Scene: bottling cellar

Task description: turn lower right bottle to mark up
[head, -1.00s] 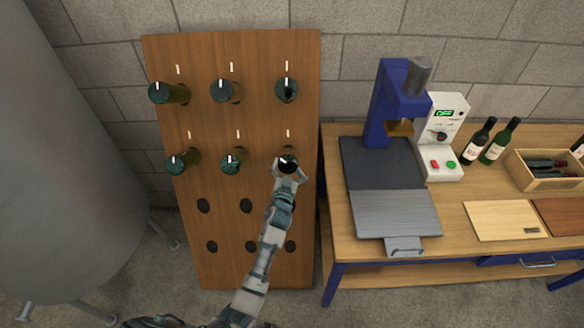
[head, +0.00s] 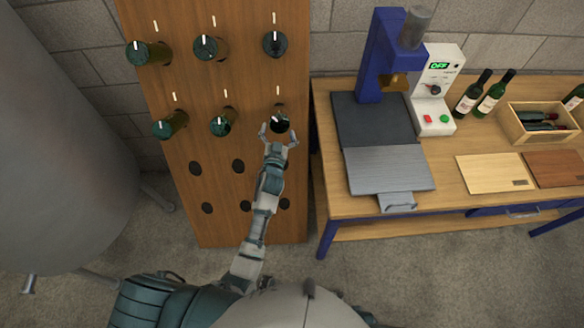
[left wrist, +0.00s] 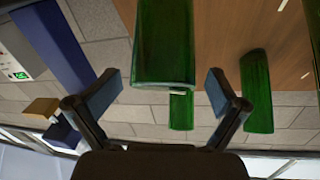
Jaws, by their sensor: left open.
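The lower right bottle (head: 279,121) sticks out of the wooden rack board (head: 243,148), its dark round end facing me. A pale fleck shows on that end, but I cannot tell which way its mark points. A short white line on the board (head: 277,95) stands upright above it. My left gripper (head: 279,136) is open just below and in front of this bottle, fingers spread to either side. In the left wrist view, a large green bottle (left wrist: 165,45) lies beyond and between the open fingers (left wrist: 163,92), apart from them. My right gripper is not in view.
Other bottles stick out of the board, such as the lower middle one (head: 224,123) and the upper right one (head: 275,43). Empty holes are below. A steel tank (head: 60,150) stands left. A workbench (head: 330,185) with a blue press (head: 380,55) stands close on the right.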

